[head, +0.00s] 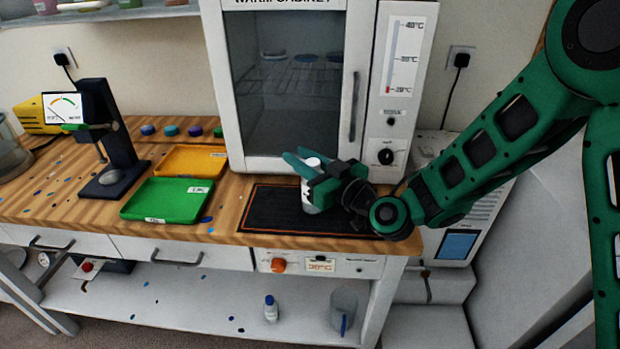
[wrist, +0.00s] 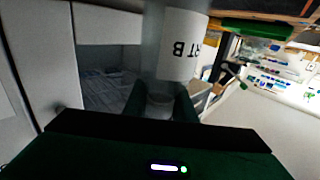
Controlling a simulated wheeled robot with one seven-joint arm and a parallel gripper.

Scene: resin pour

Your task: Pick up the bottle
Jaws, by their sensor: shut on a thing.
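The bottle (head: 311,197) is pale, with a white label, and looks upright over the black mat (head: 262,210) in front of the cabinet. My gripper (head: 309,178), with green fingers, reaches in from the right and is shut on the bottle, partly covering it. In the head view I cannot tell whether its base touches the mat.
The white warming cabinet (head: 357,80) stands close behind, its door shut. A green tray (head: 150,198) and an orange tray (head: 190,160) lie to the left. A dark stand (head: 120,150) is farther left. A blue-capped bottle (head: 271,312) and a clear beaker (head: 342,308) stand on the lower shelf.

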